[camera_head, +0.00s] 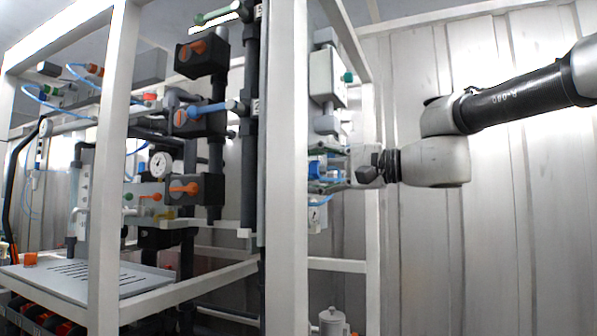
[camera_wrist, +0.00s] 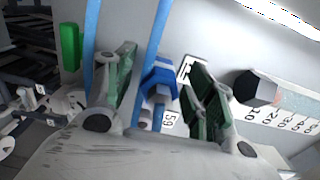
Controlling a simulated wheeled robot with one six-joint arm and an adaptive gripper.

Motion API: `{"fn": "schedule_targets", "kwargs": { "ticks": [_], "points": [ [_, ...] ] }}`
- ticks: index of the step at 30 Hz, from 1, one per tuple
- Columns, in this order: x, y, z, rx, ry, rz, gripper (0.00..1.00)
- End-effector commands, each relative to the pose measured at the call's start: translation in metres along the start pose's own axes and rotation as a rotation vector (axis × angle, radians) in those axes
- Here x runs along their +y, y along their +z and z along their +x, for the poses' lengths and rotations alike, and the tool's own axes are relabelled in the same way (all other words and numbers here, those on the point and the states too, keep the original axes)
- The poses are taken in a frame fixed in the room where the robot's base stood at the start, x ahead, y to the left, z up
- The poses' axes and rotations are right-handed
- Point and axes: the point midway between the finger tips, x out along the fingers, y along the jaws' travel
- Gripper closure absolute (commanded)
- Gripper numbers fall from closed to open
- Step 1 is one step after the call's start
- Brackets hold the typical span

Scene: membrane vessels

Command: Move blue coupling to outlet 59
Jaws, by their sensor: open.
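The blue coupling (camera_wrist: 158,78) is in the middle of the wrist view, with a blue tube rising from it. It also shows as a small blue piece in the head view (camera_head: 317,168). My gripper (camera_wrist: 160,66) is open, with one green-padded finger on each side of the coupling. I see a gap on both sides. Below the coupling, a pale fitting with blue parts stands beside the label 59 (camera_wrist: 170,118), which marks outlet 59. I cannot tell whether the coupling is seated on it. In the head view, my gripper (camera_head: 328,165) is partly hidden by the white post.
A green part (camera_wrist: 70,46) and another blue tube (camera_wrist: 91,40) are on the left. A white frame post (camera_head: 287,170) stands close beside my gripper.

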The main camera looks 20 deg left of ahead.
Motion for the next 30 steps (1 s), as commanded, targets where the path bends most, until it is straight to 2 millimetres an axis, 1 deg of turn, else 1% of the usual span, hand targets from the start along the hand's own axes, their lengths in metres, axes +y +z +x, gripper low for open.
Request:
{"fn": "schedule_targets", "kwargs": {
  "ticks": [9,10,14,15,17,18,19,24,30],
  "points": [
    [0.0,0.0001,0.0,0.0,0.0,0.0,0.46],
    [0.0,0.0,0.0,0.0,0.0,0.0,0.47],
    [0.0,0.0001,0.0,0.0,0.0,0.0,0.71],
    [0.0,0.0001,0.0,0.0,0.0,0.0,0.78],
    [0.0,0.0001,0.0,0.0,0.0,0.0,0.89],
    [0.0,0.0,0.0,0.0,0.0,0.0,0.97],
    [0.0,0.0,0.0,0.0,0.0,0.0,1.0],
    [-0.0002,0.0,-0.0011,0.0,0.0,0.0,1.0],
    [-0.0002,0.0001,-0.0086,0.0,0.0,0.0,1.0]
  ]
}}
